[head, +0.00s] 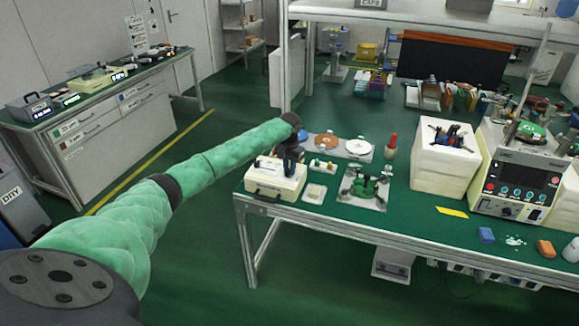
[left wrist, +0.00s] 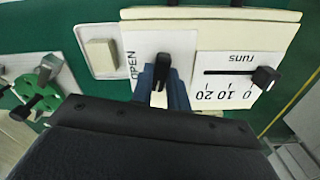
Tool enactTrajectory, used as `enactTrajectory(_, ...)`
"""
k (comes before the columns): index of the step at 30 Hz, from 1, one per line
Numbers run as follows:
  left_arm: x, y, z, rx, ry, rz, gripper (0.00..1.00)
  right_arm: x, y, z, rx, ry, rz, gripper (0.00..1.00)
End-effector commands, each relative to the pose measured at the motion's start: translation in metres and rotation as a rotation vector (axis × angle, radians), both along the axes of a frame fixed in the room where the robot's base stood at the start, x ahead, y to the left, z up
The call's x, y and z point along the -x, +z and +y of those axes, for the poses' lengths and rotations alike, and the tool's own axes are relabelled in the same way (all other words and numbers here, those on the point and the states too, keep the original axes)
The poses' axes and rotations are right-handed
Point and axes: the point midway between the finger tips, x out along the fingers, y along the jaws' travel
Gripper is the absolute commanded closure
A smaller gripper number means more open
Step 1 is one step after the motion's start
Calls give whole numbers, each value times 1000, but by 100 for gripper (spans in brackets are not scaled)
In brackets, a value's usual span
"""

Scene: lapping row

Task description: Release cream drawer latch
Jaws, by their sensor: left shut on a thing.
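The cream drawer unit (head: 268,181) stands at the left front corner of the green bench; it also fills the top of the left wrist view (left wrist: 215,15). Its white panel with the word OPEN (left wrist: 132,68) carries a small black latch lever (left wrist: 161,66). My left gripper (left wrist: 163,90) has its blue fingers on either side of this lever and is shut on it. In the head view my left gripper (head: 291,156) is over the top of the unit and hides the lever. My right gripper is not in view.
A "runs" scale with a black slider knob (left wrist: 264,77) is beside the latch. A small cream block on a plate (head: 314,193) and a green-armed fixture (head: 366,187) stand just right of the unit. A white instrument (head: 517,180) is farther right. The aisle floor at left is clear.

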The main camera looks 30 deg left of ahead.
Motion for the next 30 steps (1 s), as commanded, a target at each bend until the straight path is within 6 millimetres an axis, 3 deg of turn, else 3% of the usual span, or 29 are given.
enactTrajectory(13, 0, 2, 0, 0, -422, 0, 100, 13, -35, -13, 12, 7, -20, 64)
enactTrajectory(30, -1, 1, 0, 0, -959, -2, 100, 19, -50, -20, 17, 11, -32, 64)
